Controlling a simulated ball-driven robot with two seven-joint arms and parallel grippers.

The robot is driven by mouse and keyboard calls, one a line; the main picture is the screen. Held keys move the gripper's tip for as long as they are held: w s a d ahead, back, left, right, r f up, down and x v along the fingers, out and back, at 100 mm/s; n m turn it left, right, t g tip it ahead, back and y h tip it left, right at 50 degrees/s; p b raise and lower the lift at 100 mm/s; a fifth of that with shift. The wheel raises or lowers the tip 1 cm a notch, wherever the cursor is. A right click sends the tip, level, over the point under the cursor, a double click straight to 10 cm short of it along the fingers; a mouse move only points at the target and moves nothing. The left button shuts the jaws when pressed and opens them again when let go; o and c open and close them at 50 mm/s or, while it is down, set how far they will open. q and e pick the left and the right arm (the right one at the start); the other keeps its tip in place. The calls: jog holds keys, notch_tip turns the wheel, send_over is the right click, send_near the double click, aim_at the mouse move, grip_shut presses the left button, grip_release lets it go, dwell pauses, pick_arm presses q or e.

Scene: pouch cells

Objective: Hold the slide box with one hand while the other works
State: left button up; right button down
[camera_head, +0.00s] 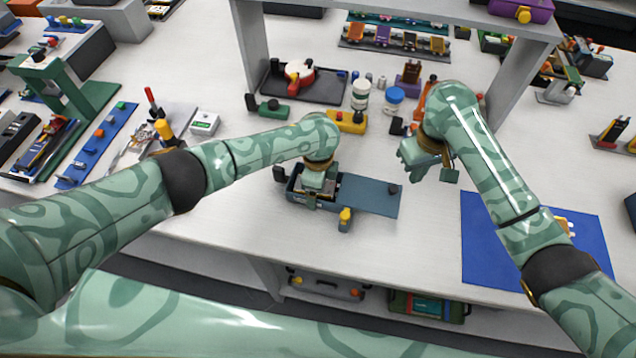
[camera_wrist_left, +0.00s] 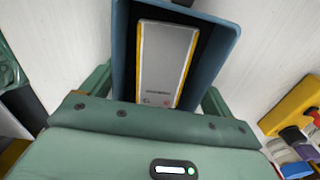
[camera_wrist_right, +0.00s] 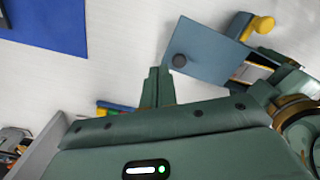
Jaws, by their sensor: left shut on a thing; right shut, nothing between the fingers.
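The slide box (camera_head: 295,188) is a blue-grey tray on the white table, with its flat lid (camera_head: 365,193) slid well out to the right. A dark knob stands near the lid's far right corner; it also shows in the right wrist view (camera_wrist_right: 180,61). My left gripper (camera_head: 313,190) is shut on the box, one finger along each side wall. Inside, the left wrist view shows a silver pouch cell (camera_wrist_left: 167,65) with yellow edges. My right gripper (camera_head: 420,165) is shut and empty above the table, right of the lid and apart from it.
A small yellow-and-blue item (camera_head: 345,218) sits at the lid's front edge. Behind are a yellow block (camera_head: 345,122), a white jar (camera_head: 361,92) and a blue-lidded jar (camera_head: 394,97). A blue mat (camera_head: 480,235) lies right. The table in front of the box is clear.

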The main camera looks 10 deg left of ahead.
notch_tip(320, 180, down, 7)
jog(key=shift+r, duration=0.15)
jog(key=shift+a, duration=0.15)
dwell(2.0)
